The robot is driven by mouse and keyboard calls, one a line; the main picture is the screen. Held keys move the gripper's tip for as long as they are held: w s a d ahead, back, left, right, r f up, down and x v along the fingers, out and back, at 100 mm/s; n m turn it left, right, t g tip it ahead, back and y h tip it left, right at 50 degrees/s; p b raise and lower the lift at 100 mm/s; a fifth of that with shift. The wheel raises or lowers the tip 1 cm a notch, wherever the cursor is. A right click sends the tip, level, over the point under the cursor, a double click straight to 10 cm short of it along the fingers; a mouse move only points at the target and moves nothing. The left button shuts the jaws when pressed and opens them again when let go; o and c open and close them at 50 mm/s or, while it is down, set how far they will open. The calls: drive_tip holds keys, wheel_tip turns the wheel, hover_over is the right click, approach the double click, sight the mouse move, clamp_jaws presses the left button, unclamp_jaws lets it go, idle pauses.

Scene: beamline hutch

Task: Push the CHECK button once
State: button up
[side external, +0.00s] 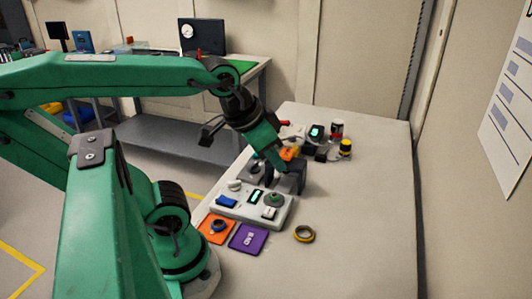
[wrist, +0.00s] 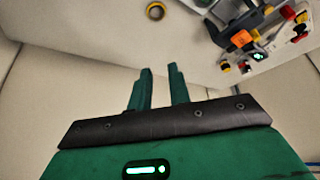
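A pale control box (side external: 232,208) lies on the near part of the table in the side view. It carries a round green button (side external: 273,199), a white knob (side external: 235,185), a blue part (side external: 227,202), a small lit display (side external: 255,196) and a pale switch (side external: 269,213). No CHECK label is readable.
An orange pad (side external: 216,229) and a purple pad (side external: 247,239) lie before the box. A tape roll (side external: 304,234) lies to the right. Behind my gripper stand small devices, a red-capped jar (side external: 336,130) and a yellow-capped jar (side external: 345,148). The table's right side (side external: 360,210) is clear.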

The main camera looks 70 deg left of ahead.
clamp_jaws()
idle(0.8)
idle(0.7)
drive_tip(key=n+g+h, duration=0.2)
drive_tip(key=n+g, duration=1.1)
drive_tip(key=n, duration=0.1)
hover_over(271, 209)
wheel_tip(271, 209, down, 10)
drive_tip(key=shift+f, duration=0.1)
drive_tip(key=shift+f, duration=0.1)
drive_tip(key=shift+f, duration=4.3)
